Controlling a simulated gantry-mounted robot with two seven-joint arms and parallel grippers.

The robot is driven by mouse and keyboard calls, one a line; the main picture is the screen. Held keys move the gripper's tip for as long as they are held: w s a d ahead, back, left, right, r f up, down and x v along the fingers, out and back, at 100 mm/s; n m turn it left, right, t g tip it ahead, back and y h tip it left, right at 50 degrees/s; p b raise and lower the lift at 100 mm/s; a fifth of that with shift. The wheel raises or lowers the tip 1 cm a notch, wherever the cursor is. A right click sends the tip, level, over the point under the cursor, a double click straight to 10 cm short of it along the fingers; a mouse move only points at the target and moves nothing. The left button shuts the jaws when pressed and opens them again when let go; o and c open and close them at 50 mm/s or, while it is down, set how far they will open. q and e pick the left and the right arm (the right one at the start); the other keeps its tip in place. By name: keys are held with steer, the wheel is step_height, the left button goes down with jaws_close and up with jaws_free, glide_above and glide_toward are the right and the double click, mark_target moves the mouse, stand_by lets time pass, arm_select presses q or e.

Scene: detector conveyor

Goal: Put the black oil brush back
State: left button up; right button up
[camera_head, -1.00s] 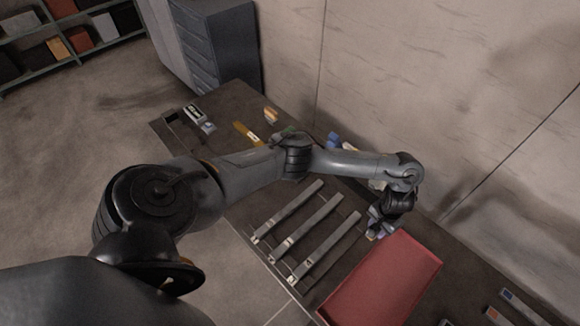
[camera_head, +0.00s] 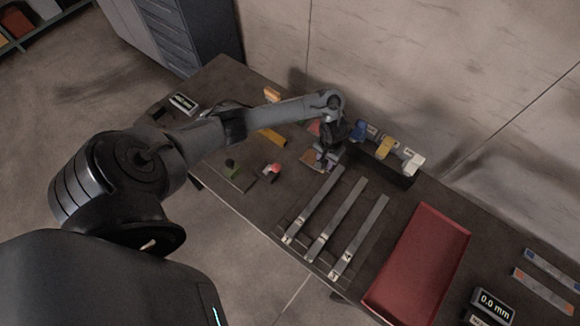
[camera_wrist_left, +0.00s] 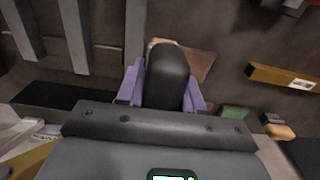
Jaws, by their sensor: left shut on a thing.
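My left gripper (camera_head: 325,163) is at the back of the table, just beyond the upper end of the left grey bar and beside the dark rack (camera_head: 400,178). In the left wrist view its purple fingertips (camera_wrist_left: 163,88) are shut on a black, rounded piece (camera_wrist_left: 168,75), which looks like the black oil brush. The brush's lower end is hidden, with a brown square pad (camera_wrist_left: 202,65) just beyond it. The rack holds blue (camera_head: 360,130), yellow (camera_head: 385,147) and white (camera_head: 413,162) topped items. My right gripper is not in view.
Three grey bars (camera_head: 337,218) lie in front of the rack, with a red tray (camera_head: 421,265) to their right. A yellow bar (camera_head: 272,137), a small green item (camera_head: 232,168) and a red-and-white item (camera_head: 271,170) lie left. The wall stands close behind.

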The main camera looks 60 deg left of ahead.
arm_select(q)
steer(key=s+a+f, duration=0.1)
steer(key=s+f, duration=0.1)
steer(key=s+a+f+b, duration=0.1)
steer(key=s+a+f, duration=0.1)
steer(key=s, duration=0.1)
steer(key=s+a+f+b, duration=0.1)
steer(key=s, duration=0.2)
steer(key=shift+s+a+f, duration=0.15)
steer(key=shift+s+f, duration=0.05)
steer(key=shift+f, duration=0.2)
steer(key=shift+s+a+f, duration=0.25)
steer(key=shift+s+f, duration=0.05)
steer(key=shift+s, duration=0.15)
steer(key=shift+f+b, duration=0.9)
steer(key=shift+f, duration=1.15)
steer(key=o, duration=1)
steer(key=shift+f, duration=0.1)
